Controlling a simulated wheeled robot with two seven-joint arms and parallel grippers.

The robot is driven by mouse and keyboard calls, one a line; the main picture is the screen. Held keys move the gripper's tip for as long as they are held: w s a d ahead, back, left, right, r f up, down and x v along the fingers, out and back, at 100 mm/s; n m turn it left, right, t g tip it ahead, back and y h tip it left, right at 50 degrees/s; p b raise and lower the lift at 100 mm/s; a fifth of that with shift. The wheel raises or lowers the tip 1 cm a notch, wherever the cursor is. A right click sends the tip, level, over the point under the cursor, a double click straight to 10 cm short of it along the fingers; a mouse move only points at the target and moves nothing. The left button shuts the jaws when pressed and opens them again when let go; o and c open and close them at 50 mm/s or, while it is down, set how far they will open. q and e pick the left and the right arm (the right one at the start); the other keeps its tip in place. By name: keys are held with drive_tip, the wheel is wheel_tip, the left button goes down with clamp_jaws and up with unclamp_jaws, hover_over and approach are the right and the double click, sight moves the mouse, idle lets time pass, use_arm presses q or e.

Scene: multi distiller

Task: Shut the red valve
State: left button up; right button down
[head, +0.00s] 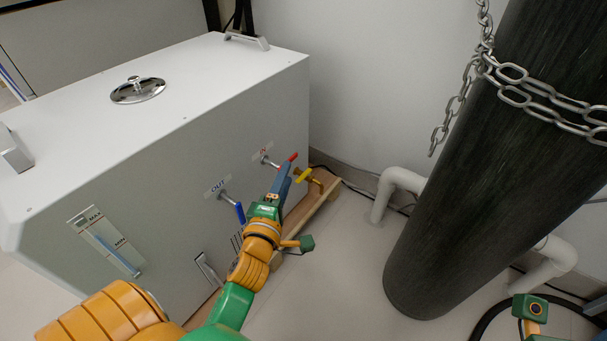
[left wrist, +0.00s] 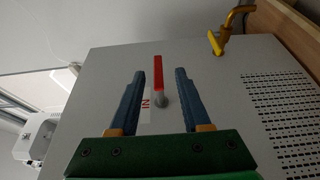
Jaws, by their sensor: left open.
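The red valve (head: 292,157) is a small red handle on a metal stub beside the IN label, on the side of the white distiller (head: 150,75). In the left wrist view the red valve handle (left wrist: 158,73) points up the picture from its stub. My left gripper (head: 285,172) is open in front of it. In the left wrist view the left gripper's fingers (left wrist: 161,73) stand on either side of the handle, with a gap on each side. My right wrist camera housing (head: 530,307) shows at the lower right; its gripper is mostly out of frame.
A blue valve handle (head: 240,212) by the OUT label sits left of my gripper. A yellow valve (head: 304,175) on a brass pipe is close on the right. A dark cylinder (head: 470,170) with a chain (head: 540,95) stands farther right, beside white pipes (head: 390,185).

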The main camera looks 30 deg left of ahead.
sight(292, 156)
use_arm(q)
drive_tip(key=b+x, duration=0.1)
drive_tip(key=x, duration=0.5)
drive_tip(key=shift+w+a+r, duration=0.15)
drive_tip(key=shift+w+r, duration=0.05)
drive_tip(key=shift+w, duration=0.1)
clamp_jaws()
